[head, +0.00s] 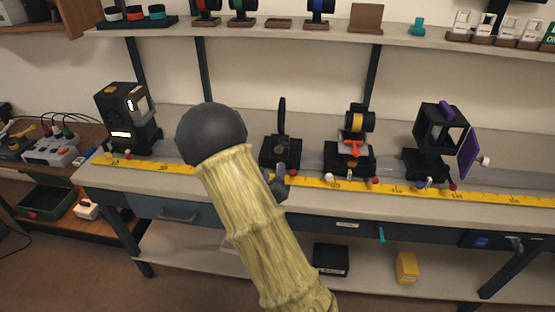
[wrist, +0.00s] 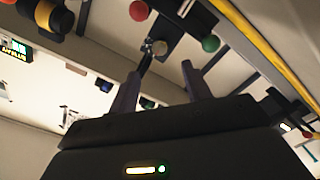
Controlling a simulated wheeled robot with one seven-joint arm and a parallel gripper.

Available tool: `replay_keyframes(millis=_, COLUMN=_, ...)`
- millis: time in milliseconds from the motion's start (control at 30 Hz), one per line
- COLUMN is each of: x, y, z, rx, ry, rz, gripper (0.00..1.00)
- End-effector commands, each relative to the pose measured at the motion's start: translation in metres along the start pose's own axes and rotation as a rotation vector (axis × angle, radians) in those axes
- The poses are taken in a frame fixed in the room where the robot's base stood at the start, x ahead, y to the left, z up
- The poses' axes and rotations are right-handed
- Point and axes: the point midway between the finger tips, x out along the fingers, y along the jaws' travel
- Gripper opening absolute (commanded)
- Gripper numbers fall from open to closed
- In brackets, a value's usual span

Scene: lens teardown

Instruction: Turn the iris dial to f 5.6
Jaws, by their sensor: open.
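A thin dark upright plate, seen nearly edge-on, stands on a black carriage (head: 283,152) on the bench in the head view; it may be the iris. I cannot make out a dial scale or an f-number. In the wrist view a black mount (wrist: 182,28) carries a red ball knob (wrist: 139,10), a green ball knob (wrist: 210,43) and a small silver knob (wrist: 159,47). My gripper (wrist: 160,82) is open, and the silver knob shows beyond and between its fingers, seemingly untouched. In the head view my gripper (head: 278,183) is partly hidden by my arm, just in front of the carriage.
A yellow ruler strip (head: 400,187) runs along the bench. A lamp housing (head: 128,118) stands at left. A lens holder (head: 350,155) with a red part is right of the carriage, then a black box mount (head: 440,130) with a purple panel. A shelf (head: 330,38) hangs above.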

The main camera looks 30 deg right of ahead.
Motion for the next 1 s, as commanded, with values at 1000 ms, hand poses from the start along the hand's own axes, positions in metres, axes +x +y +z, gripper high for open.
replay_keyframes(millis=1000, x=0.093, y=0.001, z=0.0, rx=-0.001, ry=-0.001, rz=0.0, gripper=0.27)
